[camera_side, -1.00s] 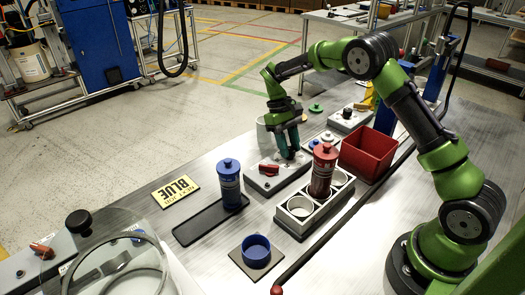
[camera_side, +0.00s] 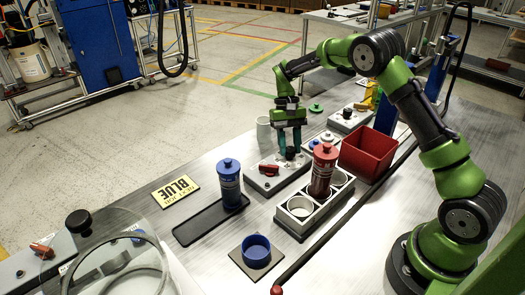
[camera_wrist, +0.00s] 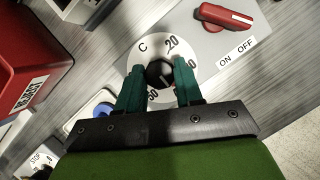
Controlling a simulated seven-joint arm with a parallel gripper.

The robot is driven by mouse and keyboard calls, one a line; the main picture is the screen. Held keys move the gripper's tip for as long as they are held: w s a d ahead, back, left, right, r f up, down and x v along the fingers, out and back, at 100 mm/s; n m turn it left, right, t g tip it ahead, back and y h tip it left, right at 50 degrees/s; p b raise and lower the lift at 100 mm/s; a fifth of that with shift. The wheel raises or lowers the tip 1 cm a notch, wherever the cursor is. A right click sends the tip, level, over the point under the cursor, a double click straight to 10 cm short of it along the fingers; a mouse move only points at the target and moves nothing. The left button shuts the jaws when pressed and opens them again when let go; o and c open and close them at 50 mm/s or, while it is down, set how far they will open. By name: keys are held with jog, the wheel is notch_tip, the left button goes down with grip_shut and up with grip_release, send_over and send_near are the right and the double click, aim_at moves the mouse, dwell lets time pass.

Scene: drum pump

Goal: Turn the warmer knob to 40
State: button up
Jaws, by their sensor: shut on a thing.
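The warmer knob (camera_wrist: 159,73) is a black round knob on a white dial (camera_wrist: 146,45) marked C, 20 and 50, with other figures partly covered. My gripper (camera_wrist: 160,85) is shut on the knob, with one teal finger on each side of it. Which figure the knob points at cannot be told.
A red switch lever (camera_side: 269,170) marked ON and OFF sits on the same box, close to my gripper. A white holder (camera_side: 300,208) with a red-capped bottle (camera_side: 323,170) and a red bin (camera_side: 368,151) stand nearby. A blue-capped bottle (camera_side: 229,184) stands in front.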

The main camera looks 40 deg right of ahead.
jog(key=o, duration=1)
jog(key=v, duration=1.2)
